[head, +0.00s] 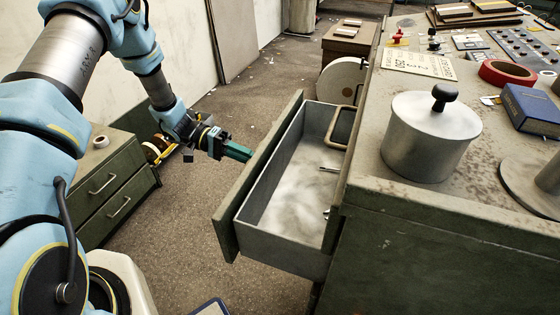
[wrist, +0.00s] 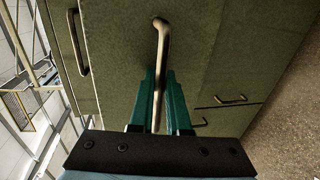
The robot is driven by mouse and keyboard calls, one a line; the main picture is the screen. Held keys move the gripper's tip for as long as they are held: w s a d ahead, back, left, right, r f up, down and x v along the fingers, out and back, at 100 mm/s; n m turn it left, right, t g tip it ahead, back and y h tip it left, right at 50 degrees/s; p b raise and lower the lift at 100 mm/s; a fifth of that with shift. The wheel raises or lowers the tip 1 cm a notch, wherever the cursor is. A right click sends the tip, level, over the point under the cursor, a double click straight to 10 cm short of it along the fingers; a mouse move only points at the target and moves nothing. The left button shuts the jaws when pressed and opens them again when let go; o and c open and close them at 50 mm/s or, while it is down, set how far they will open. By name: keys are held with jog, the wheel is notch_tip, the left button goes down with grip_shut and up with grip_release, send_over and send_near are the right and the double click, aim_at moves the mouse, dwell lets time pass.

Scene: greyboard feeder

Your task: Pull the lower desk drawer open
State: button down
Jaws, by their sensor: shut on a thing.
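A grey-green desk (head: 400,262) stands at the right in the head view. One of its drawers (head: 268,178) is pulled well out, with its grey inside showing. I cannot tell for sure whether it is the lower one. Its front panel (head: 262,172) faces left, and its handle is hidden there. My gripper (head: 238,152) is at the outer side of this panel. In the wrist view, the metal bar handle (wrist: 163,45) runs between the green fingers of my gripper (wrist: 162,100), which are shut on it.
A small drawer cabinet (head: 110,190) stands at the left with a tape roll on top. A pot with a lid (head: 432,135), a red tape roll (head: 507,74) and a blue book (head: 528,112) are on the desktop. The floor (head: 190,240) left of the open drawer is mostly clear.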

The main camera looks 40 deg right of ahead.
jog(key=f+v, duration=0.1)
jog(key=v, duration=0.5)
jog(key=shift+w+a+f, duration=0.2)
jog(key=shift+w+a, duration=0.1)
jog(key=shift+w, duration=0.15)
jog(key=c, duration=0.9)
grip_release()
jog(key=shift+b+v, duration=0.75)
jog(key=shift+v, duration=4.6)
jog(key=shift+w, duration=0.1)
